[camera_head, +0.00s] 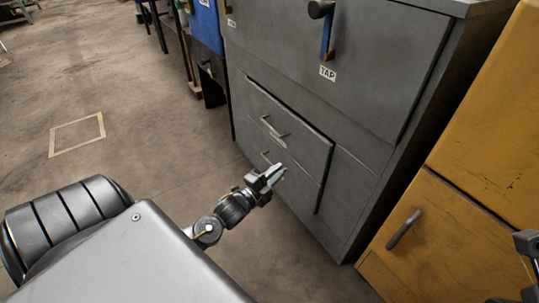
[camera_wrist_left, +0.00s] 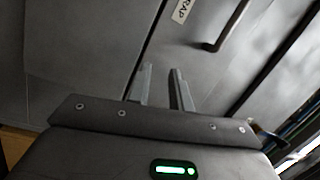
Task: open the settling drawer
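The grey cabinet has two stacked drawers low in its front in the head view. The upper drawer (camera_head: 300,137) has a bar handle (camera_head: 273,127) with a small label below it, too small to read. The lower drawer (camera_head: 294,178) has a similar handle (camera_head: 265,158). I cannot tell by label which is the settling drawer. My left gripper (camera_head: 279,171) is in front of the lower drawer, just below its handle. In the left wrist view its fingers (camera_wrist_left: 162,68) are a little apart, with nothing between them; a handle (camera_wrist_left: 227,30) and a label ending "RAP" (camera_wrist_left: 183,10) lie ahead.
Above the drawers is a large grey door (camera_head: 375,60) with a label and a dark-and-blue handle (camera_head: 327,32). A yellow cabinet (camera_head: 460,220) stands at right. Dark parts at the right edge may be my right arm. Open concrete floor (camera_head: 150,150) lies left.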

